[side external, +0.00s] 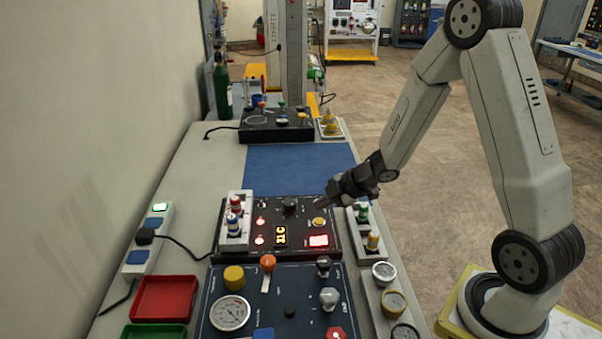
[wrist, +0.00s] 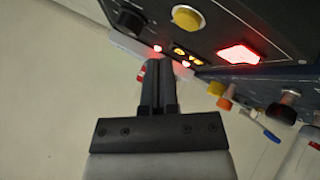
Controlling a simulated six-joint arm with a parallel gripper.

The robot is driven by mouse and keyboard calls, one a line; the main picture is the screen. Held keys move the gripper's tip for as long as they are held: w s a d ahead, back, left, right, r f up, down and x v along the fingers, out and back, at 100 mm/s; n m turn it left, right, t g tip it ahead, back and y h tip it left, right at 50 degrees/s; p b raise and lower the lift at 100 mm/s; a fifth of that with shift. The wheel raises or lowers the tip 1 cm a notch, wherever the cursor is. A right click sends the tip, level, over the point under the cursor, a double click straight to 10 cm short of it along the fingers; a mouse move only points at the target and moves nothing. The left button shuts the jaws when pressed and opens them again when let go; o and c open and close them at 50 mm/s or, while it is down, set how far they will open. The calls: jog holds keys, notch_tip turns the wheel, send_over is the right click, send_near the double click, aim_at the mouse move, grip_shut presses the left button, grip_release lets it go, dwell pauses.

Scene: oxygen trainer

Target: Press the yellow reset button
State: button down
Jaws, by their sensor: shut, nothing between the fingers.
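The yellow button (side external: 319,221) sits on the black control panel (side external: 268,208), near its right side and above a lit red rectangular button (side external: 318,241). In the wrist view the yellow button (wrist: 187,18) is round and shows at the top. My gripper (side external: 321,204) is shut and empty, its tips near the yellow button in the side view. The wrist view shows the closed fingers (wrist: 158,66) below the button in the picture, with a visible gap. The exact height of the tips above the panel is hard to tell.
An amber display (side external: 281,236) and a black knob (side external: 290,205) share the panel. A strip with green and brass fittings (side external: 364,228) stands right of it. A gauge panel (side external: 212,301) with an orange-topped lever (side external: 268,263) lies in front. A blue mat (side external: 300,168) behind is clear.

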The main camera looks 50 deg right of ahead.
aim_at(323, 220)
jog(key=shift+f, duration=1)
jog(key=shift+f, duration=0.8)
dwell(2.5)
jog(key=shift+r, duration=0.8)
jog(key=shift+r, duration=0.15)
jog(key=shift+r, duration=2.35)
jog(key=shift+r+m, duration=0.1)
jog(key=shift+m, duration=0.2)
